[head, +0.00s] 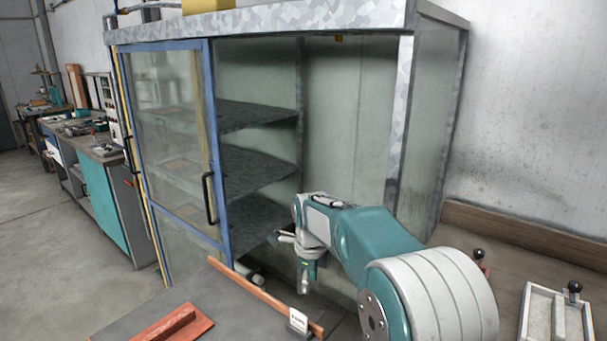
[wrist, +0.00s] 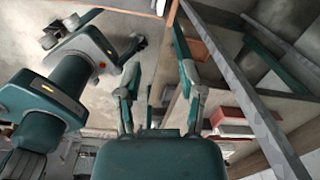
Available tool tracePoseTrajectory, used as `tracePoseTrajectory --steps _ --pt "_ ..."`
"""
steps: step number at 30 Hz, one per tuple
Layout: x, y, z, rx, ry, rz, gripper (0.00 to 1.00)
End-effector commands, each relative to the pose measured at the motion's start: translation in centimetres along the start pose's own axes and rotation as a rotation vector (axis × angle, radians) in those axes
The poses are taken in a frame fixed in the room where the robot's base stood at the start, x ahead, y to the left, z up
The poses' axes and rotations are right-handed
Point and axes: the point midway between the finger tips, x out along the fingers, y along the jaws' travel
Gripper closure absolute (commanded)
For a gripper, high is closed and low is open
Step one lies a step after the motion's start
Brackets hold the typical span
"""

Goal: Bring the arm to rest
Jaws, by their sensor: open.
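My arm reaches in from the lower right of the head view, bent, with its wrist in front of the open side of a glass cabinet (head: 350,120). My gripper (wrist: 160,85) shows in the wrist view with its two fingers spread apart and nothing between them. In the head view the gripper end is small, low and partly hidden by the wrist, so its fingers are hard to make out there. Whether it touches anything cannot be told from the head view.
The cabinet has a blue-framed door (head: 217,150) at left and dark shelves (head: 258,160). A grey tabletop (head: 225,295) with a red tool (head: 175,325) lies in front. A pale tray (head: 555,315) stands at right. A workbench (head: 105,150) and open floor are at left.

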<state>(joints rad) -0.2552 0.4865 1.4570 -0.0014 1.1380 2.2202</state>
Motion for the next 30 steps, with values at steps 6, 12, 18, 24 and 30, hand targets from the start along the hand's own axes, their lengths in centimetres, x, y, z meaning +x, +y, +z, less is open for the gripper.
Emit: tracePoseTrajectory --steps 6,12,18,24,30 --pt "-5.8 2.8 -5.3 -0.350 -0.032 -0.078 0.50" --pt "-9.4 6.3 -9.9 -0.675 -0.029 -0.156 0.50" --pt "-11.6 10.4 -14.4 -0.998 0.004 -0.236 0.50" --pt "-12.3 14.8 -18.5 -1.318 0.071 -0.314 0.50" --pt "-11.7 19.3 -22.1 -1.633 0.173 -0.380 0.50"
